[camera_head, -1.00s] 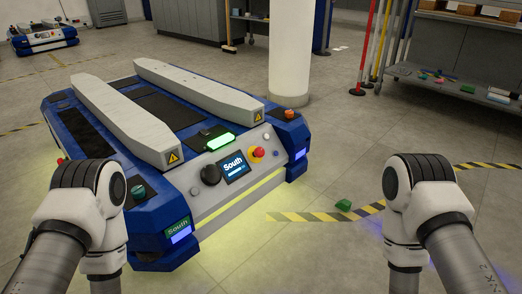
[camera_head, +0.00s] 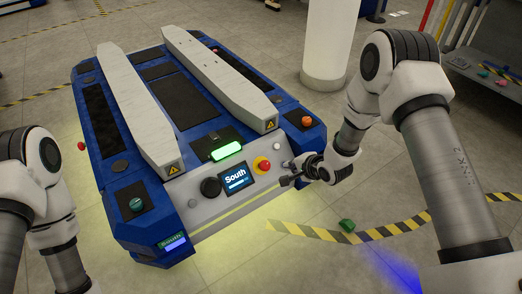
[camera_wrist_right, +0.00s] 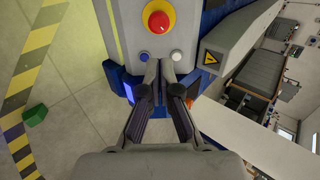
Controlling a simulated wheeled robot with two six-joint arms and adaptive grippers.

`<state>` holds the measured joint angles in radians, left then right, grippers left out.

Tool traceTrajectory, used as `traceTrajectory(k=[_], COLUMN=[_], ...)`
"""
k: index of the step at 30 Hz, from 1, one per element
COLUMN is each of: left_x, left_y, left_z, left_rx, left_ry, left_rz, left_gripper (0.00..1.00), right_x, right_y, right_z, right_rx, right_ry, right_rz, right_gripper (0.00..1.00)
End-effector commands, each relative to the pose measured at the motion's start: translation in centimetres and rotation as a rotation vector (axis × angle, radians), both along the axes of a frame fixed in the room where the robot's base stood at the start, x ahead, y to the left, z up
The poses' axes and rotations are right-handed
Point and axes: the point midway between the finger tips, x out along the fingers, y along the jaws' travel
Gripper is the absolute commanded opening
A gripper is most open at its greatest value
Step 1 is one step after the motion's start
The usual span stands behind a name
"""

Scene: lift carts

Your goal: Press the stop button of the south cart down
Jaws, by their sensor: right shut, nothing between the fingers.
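The blue and grey south cart (camera_head: 207,207) stands on the floor left of centre in the head view, its "South" screen (camera_head: 237,179) lit. Its red stop button (camera_head: 264,164) on a yellow base is at the right of the front panel. It also shows at the top of the right wrist view (camera_wrist_right: 158,20). My right gripper (camera_head: 285,181) is shut and empty, in front of the panel's right part. In the right wrist view its fingertips (camera_wrist_right: 160,68) lie below the button in the picture, apart from it. My left arm shows at the left, its gripper out of view.
A black knob (camera_head: 210,187) is left of the screen. A small light button (camera_wrist_right: 176,55) and a blue one (camera_wrist_right: 144,56) lie near my fingertips. A white pillar (camera_head: 330,45) stands behind the cart. A green block (camera_head: 347,225) lies by the floor tape.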

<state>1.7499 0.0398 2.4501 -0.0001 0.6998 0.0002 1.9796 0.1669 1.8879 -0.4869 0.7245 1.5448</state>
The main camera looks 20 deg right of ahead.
Motion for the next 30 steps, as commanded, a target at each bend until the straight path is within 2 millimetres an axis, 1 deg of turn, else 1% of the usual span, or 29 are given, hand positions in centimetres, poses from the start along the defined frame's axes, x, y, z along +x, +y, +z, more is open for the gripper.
traceTrajectory(k=[8,11,13,17,27,30], left_x=[0.0,0.0,0.0,0.0,0.0,0.0], left_y=[0.0,0.0,0.0,0.0,0.0,0.0], left_z=[-0.2,-0.5,-1.0,-2.4,-6.6,-7.6], left_rx=[0.0,0.0,0.0,0.0,0.0,0.0], left_ry=[0.001,0.0,0.0,0.0,-0.001,-0.002], left_rz=[0.0,0.0,0.0,0.0,0.0,0.002], left_gripper=[0.4,0.4,0.4,0.4,0.4,0.4], right_x=[0.0,0.3,0.7,2.3,7.5,8.6], right_y=[0.0,0.1,0.3,0.9,2.8,3.2], right_z=[-0.2,-0.6,-1.3,-3.1,-8.2,-9.2], right_rx=[0.002,0.0,0.0,-0.001,-0.001,0.0], right_ry=[0.001,0.001,0.001,0.0,0.0,0.0], right_rz=[-0.002,-0.001,0.0,0.002,0.001,0.001], right_gripper=[0.0,0.0,0.0,0.0,0.0,0.0])
